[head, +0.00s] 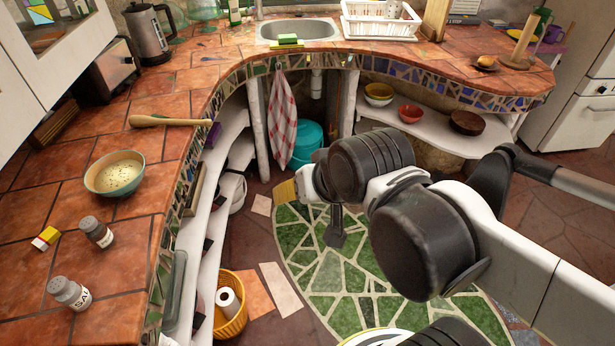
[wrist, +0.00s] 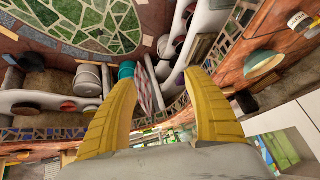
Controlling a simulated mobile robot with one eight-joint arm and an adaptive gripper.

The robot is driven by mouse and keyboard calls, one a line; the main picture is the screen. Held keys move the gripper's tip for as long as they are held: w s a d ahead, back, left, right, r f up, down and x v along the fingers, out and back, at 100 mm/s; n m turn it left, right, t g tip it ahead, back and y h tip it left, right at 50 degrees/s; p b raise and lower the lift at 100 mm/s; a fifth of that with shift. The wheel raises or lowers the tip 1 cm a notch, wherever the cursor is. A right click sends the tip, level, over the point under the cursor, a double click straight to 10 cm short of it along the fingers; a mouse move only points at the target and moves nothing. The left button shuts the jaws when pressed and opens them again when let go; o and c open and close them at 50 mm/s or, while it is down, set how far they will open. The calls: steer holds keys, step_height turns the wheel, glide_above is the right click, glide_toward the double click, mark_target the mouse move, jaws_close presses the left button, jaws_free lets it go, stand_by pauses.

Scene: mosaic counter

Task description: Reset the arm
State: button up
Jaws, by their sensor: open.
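My arm reaches in from the right in the head view, over the green mosaic floor (head: 335,275). My gripper (head: 284,191) is at the arm's far end, seen small and partly hidden by the wrist, in front of the open shelves under the counter. In the wrist view my gripper (wrist: 161,78) shows two ridged yellow fingers spread apart. Nothing is held between them. Shelves and counter show beyond the gap.
The tiled counter (head: 185,80) curves around the left and back. A yellow basket (head: 232,318) stands on the floor. Open floor lies below my arm.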

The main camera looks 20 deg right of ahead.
steer(key=shift+s+d+n+h, duration=0.5)
steer(key=shift+s+d+n, duration=0.4)
steer(key=shift+d, duration=0.4)
steer(key=shift+s, duration=0.1)
